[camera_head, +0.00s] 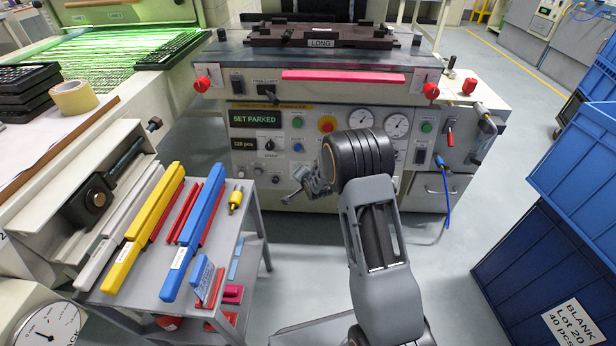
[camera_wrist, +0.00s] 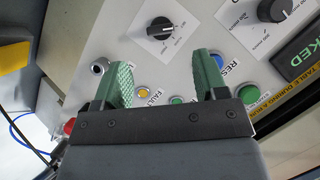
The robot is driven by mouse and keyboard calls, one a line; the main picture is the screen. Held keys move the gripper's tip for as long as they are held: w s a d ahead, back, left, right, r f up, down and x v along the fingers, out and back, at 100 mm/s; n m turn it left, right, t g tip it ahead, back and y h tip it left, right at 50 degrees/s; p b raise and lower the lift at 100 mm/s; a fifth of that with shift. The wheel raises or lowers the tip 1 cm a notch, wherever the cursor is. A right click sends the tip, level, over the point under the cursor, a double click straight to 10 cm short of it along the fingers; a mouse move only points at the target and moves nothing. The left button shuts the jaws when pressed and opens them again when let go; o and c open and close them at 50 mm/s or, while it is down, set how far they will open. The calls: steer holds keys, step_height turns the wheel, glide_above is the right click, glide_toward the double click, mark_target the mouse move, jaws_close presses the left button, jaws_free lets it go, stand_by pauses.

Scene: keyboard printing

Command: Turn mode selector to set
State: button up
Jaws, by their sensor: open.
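The control panel (camera_head: 315,150) stands ahead, below a dark press bed, with a green-lit display (camera_head: 252,118) reading SET PARKED. In the wrist view a black pointer knob (camera_wrist: 160,28) sits on a white label plate. A second black knob (camera_wrist: 275,9) is near the display at the right edge.
A blue reset button (camera_wrist: 220,60), a green button (camera_wrist: 248,95) and a yellow fault button (camera_wrist: 143,93) are near my fingers. A red emergency button (camera_head: 327,124) is on the panel. A tool cart (camera_head: 243,240) stands at left, blue crates (camera_head: 545,270) at right.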

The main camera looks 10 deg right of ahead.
steer(key=shift+p+v, duration=0.7)
steer(key=shift+v, duration=2.25)
